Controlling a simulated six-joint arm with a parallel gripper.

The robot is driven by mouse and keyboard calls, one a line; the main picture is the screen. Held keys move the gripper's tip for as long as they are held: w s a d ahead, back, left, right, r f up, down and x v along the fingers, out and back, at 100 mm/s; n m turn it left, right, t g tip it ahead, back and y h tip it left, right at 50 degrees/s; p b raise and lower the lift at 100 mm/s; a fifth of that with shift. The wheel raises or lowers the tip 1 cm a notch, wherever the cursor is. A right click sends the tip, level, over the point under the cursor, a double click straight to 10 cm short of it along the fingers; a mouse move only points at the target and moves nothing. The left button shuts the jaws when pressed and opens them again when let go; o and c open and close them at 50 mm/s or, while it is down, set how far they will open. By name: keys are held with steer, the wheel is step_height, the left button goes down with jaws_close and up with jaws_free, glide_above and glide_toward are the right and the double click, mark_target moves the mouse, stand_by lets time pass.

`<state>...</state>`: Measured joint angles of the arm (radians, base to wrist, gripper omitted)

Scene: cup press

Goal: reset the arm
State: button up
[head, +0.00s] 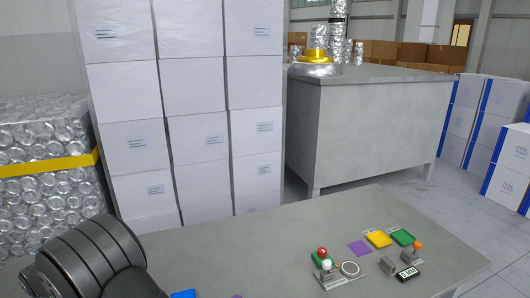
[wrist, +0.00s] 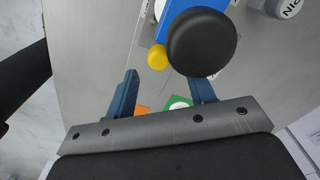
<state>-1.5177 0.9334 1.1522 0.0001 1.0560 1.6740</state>
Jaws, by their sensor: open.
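My gripper (wrist: 166,88) shows in the wrist view with its two blue fingers spread wide apart and nothing held between them. Part of my dark arm is at the lower left of the head view; the gripper itself is not clear there. Beyond the fingers in the wrist view, a round black knob-like part (wrist: 202,42) covers part of a blue piece (wrist: 178,12). A small yellow round part (wrist: 158,57) is beside it. I cannot tell how far the fingers are from these parts.
The grey table (head: 270,240) has wide clear room at its middle. At right are a small press-like device (head: 325,268), a purple square (head: 360,248), yellow (head: 379,239) and green (head: 403,237) trays and a small display (head: 407,273). White boxes (head: 190,85) stand behind.

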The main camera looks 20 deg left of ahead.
step_height(320, 180, up, 13)
step_height(320, 180, down, 18)
steer(key=shift+r, duration=0.2)
steer(key=w+d, duration=0.1)
steer(key=w+d+r, duration=0.1)
steer(key=shift+w+d+r, duration=0.25)
steer(key=shift+w, duration=0.1)
step_height(320, 180, up, 15)
steer(key=n, duration=0.7)
stand_by(0.3)
steer(key=shift+d+r, duration=0.1)
